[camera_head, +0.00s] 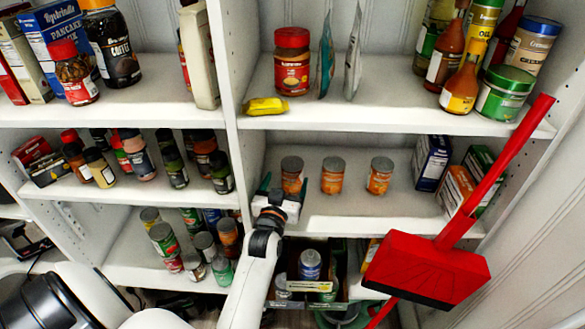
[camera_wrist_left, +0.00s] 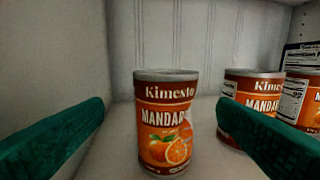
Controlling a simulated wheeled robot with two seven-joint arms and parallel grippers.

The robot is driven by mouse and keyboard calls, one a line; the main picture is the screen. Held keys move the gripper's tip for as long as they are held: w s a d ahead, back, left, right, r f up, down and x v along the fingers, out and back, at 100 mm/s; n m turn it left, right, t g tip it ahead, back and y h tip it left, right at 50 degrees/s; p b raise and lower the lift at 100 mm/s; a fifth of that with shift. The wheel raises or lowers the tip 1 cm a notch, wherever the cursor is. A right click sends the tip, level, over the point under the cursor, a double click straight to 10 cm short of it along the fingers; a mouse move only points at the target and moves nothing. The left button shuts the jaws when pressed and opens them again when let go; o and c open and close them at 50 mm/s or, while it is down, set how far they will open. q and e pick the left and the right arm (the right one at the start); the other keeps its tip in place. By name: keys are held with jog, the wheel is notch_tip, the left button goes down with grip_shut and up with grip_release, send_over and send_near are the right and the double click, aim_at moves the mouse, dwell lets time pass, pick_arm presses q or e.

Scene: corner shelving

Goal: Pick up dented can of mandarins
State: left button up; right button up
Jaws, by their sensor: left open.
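Three orange mandarin cans stand upright in a row on the middle shelf. The leftmost can (camera_head: 292,170) is in front of my left gripper (camera_head: 284,190). In the left wrist view this can (camera_wrist_left: 166,122) stands between the lines of the two green fingers, with gaps on both sides. Its right side looks pushed in at mid-height, like a dent. The middle can (camera_head: 333,174) also shows in the wrist view (camera_wrist_left: 258,90), partly behind the right finger. The third can (camera_head: 380,176) is further right. My left gripper is open and empty. My right gripper is not in view.
Boxes (camera_head: 432,162) stand right of the cans. A red dustpan-like tool (camera_head: 430,262) with a long handle slants across the right front. A yellow packet (camera_head: 265,106) lies on the shelf above. The shelf in front of the right two cans is clear.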

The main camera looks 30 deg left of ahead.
aim_at(294, 165)
pick_arm(q)
jog(key=shift+w+a+r, duration=0.1)
jog(key=shift+w+a, duration=0.1)
jog(key=shift+w, duration=0.4)
jog(key=p+x, duration=0.1)
jog(key=x, duration=0.5)
jog(key=shift+w+d, duration=0.2)
jog(key=c, duration=1.2)
jog(key=shift+r, duration=0.1)
jog(key=shift+c, duration=0.4)
